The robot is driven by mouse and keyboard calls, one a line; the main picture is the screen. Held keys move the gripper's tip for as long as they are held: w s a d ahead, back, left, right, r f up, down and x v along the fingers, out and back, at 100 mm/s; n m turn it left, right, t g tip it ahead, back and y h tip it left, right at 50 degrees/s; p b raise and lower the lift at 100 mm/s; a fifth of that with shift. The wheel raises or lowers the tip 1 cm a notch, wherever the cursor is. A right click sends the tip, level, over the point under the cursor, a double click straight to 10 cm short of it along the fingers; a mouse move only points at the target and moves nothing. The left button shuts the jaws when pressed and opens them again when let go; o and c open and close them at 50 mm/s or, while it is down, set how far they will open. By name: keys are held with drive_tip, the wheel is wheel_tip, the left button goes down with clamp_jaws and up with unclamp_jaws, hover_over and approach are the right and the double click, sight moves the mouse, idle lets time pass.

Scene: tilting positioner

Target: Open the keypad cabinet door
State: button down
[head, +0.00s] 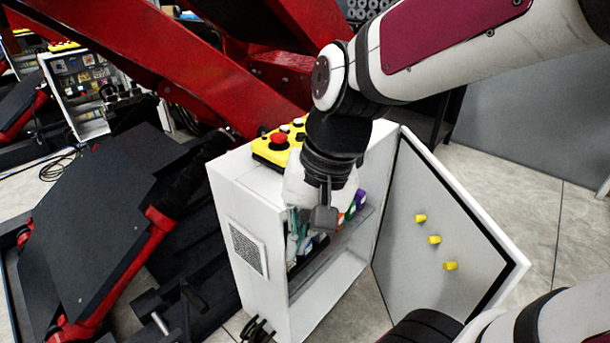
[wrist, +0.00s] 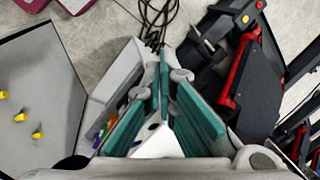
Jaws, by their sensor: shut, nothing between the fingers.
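The white cabinet (head: 262,255) stands in the middle of the head view, with a yellow keypad (head: 270,150) with a red button on its top. Its door (head: 440,215) stands wide open to the right, with three yellow pieces on the face I see. In the wrist view the door (wrist: 35,90) is at the left and the cabinet (wrist: 118,68) is partly hidden behind the fingers. My gripper (head: 322,217) is in front of the cabinet's open side, apart from the door. Its teal-padded fingers (wrist: 164,62) are shut and empty.
Coloured items stand on a shelf (head: 330,250) inside the cabinet. A large red and black positioner (head: 110,235) lies to the left. A second white cabinet (head: 85,80) is far left. Tiled floor (head: 535,215) is clear at the right, beyond the door.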

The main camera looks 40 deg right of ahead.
drive_tip(key=w+d+f+m+g+b, duration=0.1)
drive_tip(key=d+f+m+g, duration=0.1)
drive_tip(key=d+f+m, duration=0.55)
drive_tip(key=w+d+f+m+g+b, duration=0.1)
drive_tip(key=d+f+m+b, duration=0.1)
drive_tip(key=f+m, duration=0.95)
drive_tip(key=s+d+f+m+g+h+b, duration=0.1)
drive_tip(key=s+d+f+m+g+h, duration=0.1)
drive_tip(key=s+d+f+m, duration=0.5)
drive_tip(key=s+d+f+m+g+h+b, duration=0.2)
drive_tip(key=s+d+f+m, duration=0.5)
drive_tip(key=d, duration=1.2)
drive_tip(key=shift+s+f+g+h+b, duration=0.3)
drive_tip(key=shift+s+f+g+h, duration=0.35)
drive_tip(key=shift+s+f, duration=1.7)
drive_tip(key=shift+s+r, duration=0.75)
drive_tip(key=shift+s, duration=0.05)
